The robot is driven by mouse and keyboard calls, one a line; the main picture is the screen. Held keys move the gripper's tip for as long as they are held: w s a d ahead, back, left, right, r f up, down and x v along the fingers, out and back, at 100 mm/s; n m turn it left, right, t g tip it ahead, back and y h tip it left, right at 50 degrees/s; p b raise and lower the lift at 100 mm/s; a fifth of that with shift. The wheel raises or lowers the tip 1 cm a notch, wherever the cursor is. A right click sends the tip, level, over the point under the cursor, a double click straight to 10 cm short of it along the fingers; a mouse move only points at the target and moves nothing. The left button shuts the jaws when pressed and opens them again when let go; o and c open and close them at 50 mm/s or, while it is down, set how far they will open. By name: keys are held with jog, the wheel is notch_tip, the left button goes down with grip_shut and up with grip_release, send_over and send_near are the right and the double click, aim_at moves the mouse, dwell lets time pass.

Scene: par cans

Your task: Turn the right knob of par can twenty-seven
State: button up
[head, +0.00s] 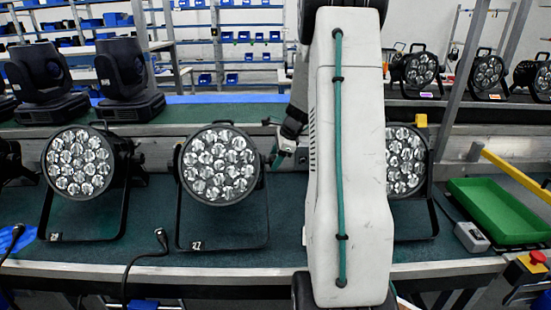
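Par can twenty-seven (219,164) stands upright in the middle of the bench, its round cluster of lenses facing me. Its floor bracket carries the label "27" (196,245). The right knob is not clear to see; the end of my arm is beside that side of the housing. My gripper (277,158) is small and dark at the can's right edge, close to the bracket's upper right. I cannot tell whether it touches the knob, or how its fingers stand. My white arm link hides the area to the right.
Another par can (78,162) stands to the left, and one (404,160) is partly hidden behind my arm. A green tray (497,208) and grey box (471,237) lie at right. A black cable (145,255) crosses the front edge. Moving-head lights (128,80) stand behind.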

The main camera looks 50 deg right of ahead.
jog(key=c, duration=0.6)
jog(key=shift+a, duration=0.1)
jog(key=shift+s+a+f+n+t+h, duration=0.1)
jog(key=shift+s+n+t+h, duration=0.1)
jog(key=shift+t+h, duration=0.55)
jog(key=shift+s+a+n+t+h, duration=0.1)
jog(key=shift+n+t+h, duration=0.1)
jog(key=shift+t+h, duration=0.55)
jog(key=t+h, duration=0.1)
jog(key=n+t+h, duration=0.1)
jog(key=t, duration=0.1)
jog(key=shift+s+a+f, duration=0.15)
jog(key=shift+f, duration=0.2)
jog(key=t+h, duration=0.1)
jog(key=n+t+h, duration=0.1)
jog(key=shift+s+a+f+t, duration=0.1)
jog(key=shift+f+t, duration=0.2)
jog(key=shift+t, duration=0.1)
jog(key=shift+f+n+t+h, duration=0.15)
jog(key=shift+n+t+h, duration=0.65)
jog(key=shift+t, duration=0.9)
